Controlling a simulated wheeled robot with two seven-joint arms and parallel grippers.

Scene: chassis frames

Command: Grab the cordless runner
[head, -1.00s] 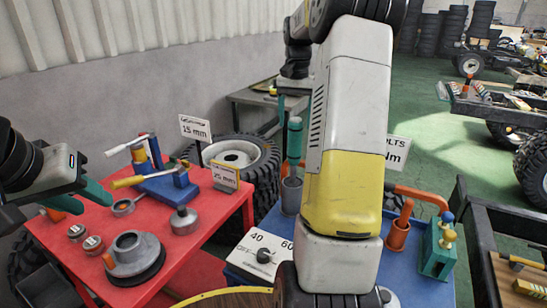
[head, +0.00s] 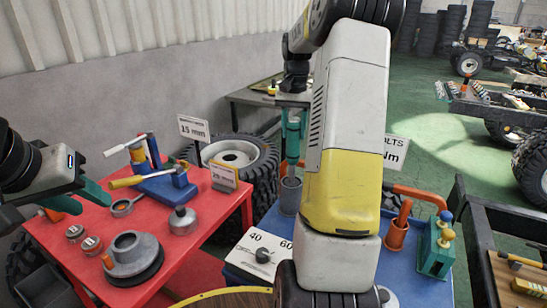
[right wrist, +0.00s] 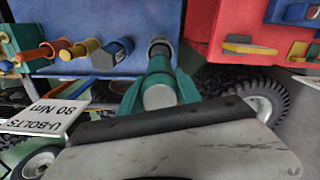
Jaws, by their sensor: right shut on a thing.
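The cordless runner (head: 293,150) is a teal upright tool, its lower end in a grey cup (head: 289,192) on the blue table. My right gripper (head: 294,108) is above the cup, its teal fingers shut on the runner's upper part. In the right wrist view the runner (right wrist: 158,97) shows its round grey end between the fingers. The cup (right wrist: 159,47) shows beyond it. My right arm hides part of the blue table in the head view. My left gripper (head: 80,198) is open and empty over the red table's left side.
The red table (head: 215,215) holds a blue vise (head: 168,187), grey pots and small tins. A tyre stands behind.

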